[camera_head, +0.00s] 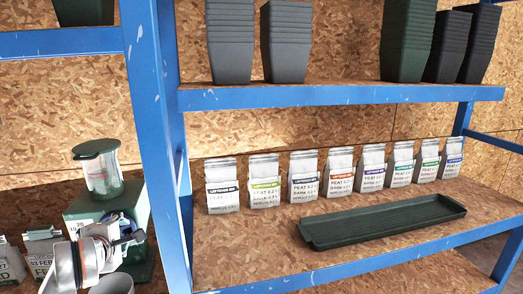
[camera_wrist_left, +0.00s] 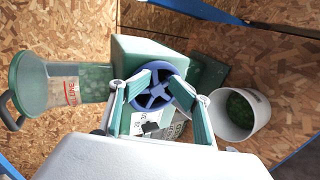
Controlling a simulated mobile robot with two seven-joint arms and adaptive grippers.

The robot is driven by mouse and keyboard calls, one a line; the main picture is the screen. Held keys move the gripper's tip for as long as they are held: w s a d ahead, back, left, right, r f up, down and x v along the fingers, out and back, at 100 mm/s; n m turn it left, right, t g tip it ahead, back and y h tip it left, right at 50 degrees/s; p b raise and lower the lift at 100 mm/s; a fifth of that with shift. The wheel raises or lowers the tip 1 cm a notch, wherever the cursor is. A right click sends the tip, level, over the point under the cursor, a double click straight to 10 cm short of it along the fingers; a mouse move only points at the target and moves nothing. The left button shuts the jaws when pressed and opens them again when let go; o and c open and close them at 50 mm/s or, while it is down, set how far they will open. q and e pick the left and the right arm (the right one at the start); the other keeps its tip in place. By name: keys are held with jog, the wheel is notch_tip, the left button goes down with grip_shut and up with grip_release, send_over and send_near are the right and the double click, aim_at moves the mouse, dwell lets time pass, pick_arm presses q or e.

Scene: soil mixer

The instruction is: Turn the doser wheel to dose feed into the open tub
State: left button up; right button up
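The doser is a green box (camera_wrist_left: 135,52) with a blue spoked wheel (camera_wrist_left: 152,92) on its near face in the left wrist view. My left gripper (camera_wrist_left: 158,80) has its fingers apart, one on each side of the wheel's middle and overlapping its rim. I cannot tell whether they touch it. The open white tub (camera_wrist_left: 257,113) stands to the right, with green feed (camera_wrist_left: 240,110) inside. My right gripper is out of view.
A clear jar with a green lid (camera_head: 98,168) is on the doser. A blue shelf post (camera_head: 158,120) stands just right of it. The shelf holds several labelled bags (camera_head: 303,178), an empty dark green tray (camera_head: 385,224) and stacked pots (camera_head: 230,40).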

pick_arm(q)
jog(key=shift+s, duration=0.1)
jog(key=shift+s+d+p, duration=0.2)
jog(key=shift+s+p, duration=0.3)
jog(key=shift+s, duration=0.5)
jog(key=s+p, duration=0.1)
jog(key=s, duration=0.1)
jog(key=s+d+p, duration=0.1)
jog(key=s, duration=0.2)
jog(key=shift+s+d, duration=0.2)
jog(key=shift+s, duration=0.15)
